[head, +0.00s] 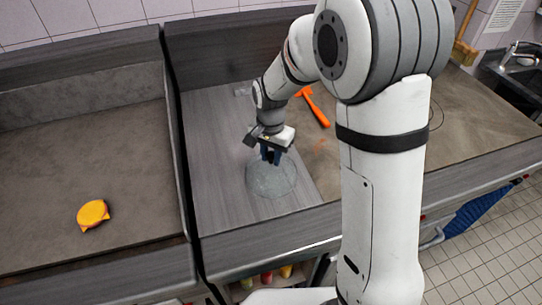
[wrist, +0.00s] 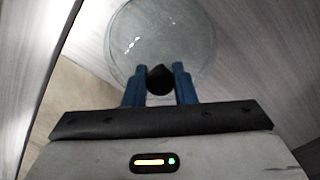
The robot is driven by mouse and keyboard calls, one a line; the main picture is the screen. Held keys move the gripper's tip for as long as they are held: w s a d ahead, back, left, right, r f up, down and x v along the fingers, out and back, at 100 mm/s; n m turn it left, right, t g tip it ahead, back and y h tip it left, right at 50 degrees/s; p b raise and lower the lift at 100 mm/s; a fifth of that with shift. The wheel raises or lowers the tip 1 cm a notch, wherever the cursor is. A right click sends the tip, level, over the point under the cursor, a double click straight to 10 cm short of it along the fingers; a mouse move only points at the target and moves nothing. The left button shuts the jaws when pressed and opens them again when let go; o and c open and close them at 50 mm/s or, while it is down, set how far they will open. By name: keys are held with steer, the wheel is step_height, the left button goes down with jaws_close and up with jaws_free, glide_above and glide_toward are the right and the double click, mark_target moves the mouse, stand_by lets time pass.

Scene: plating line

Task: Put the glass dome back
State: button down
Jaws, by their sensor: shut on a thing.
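The glass dome (head: 272,182) shows in the head view as a see-through round shape over the grey wood-look board of the counter. In the wrist view the dome (wrist: 165,35) lies beyond the fingertips, with a dark knob (wrist: 160,79) between them. My gripper (head: 271,156) is above the dome, and its blue fingers (wrist: 160,80) are shut on the dome's knob. I cannot tell whether the dome's rim touches the surface below. No plate or food shows clearly under the glass.
An orange tool (head: 316,108) lies on the counter behind my gripper. A yellow-orange object (head: 92,214) lies on the separate counter at left. A sink (head: 518,65) is at the far right. The grey board left of the dome is clear.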

steer(key=shift+w+f, duration=0.1)
steer(key=shift+f, duration=0.6)
steer(key=c, duration=1.6)
jaws_free()
steer(key=shift+f, duration=0.15)
steer(key=shift+c, duration=0.2)
steer(key=o, duration=0.5)
steer(key=shift+c, duration=0.2)
